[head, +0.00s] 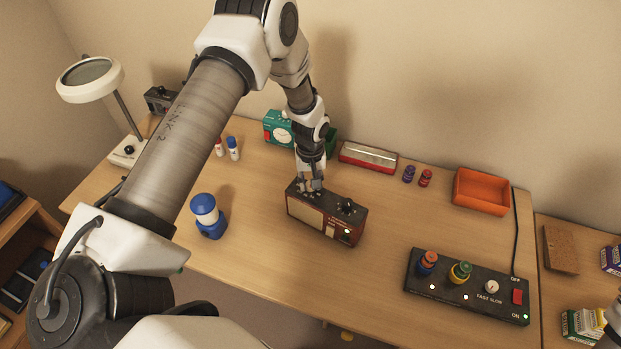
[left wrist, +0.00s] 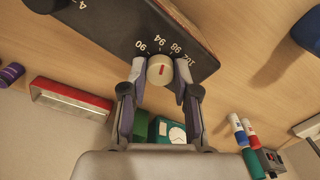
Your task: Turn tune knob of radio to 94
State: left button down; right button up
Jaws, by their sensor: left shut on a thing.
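The radio (head: 318,224) stands on the desk, a dark-topped box with a red and cream front. My left gripper (head: 309,188) reaches down onto its top, at the left end. In the left wrist view the tune knob (left wrist: 161,72) is cream with a red mark, and its scale on the radio top (left wrist: 120,25) reads 90, 94, 98, 102. My left gripper (left wrist: 160,82) has one finger on each side of the knob and is shut on it. The red mark points roughly toward 94. A small part of my right arm shows at the lower right edge of the head view.
A black panel (head: 466,287) with knobs lies to the right. Behind are a green clock box (head: 277,128), a red-and-silver box (head: 368,157) and an orange tray (head: 481,191). The desk in front of the radio is clear.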

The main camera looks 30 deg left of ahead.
pick_arm(q)
jog(key=shift+s+n+p, duration=0.1)
jog(key=shift+n+p, duration=0.3)
jog(key=shift+n, duration=0.8)
jog(key=shift+f, duration=0.1)
jog(key=c, duration=0.9)
grip_release()
jog(key=shift+o, duration=0.2)
notch_tip(320, 180, up, 12)
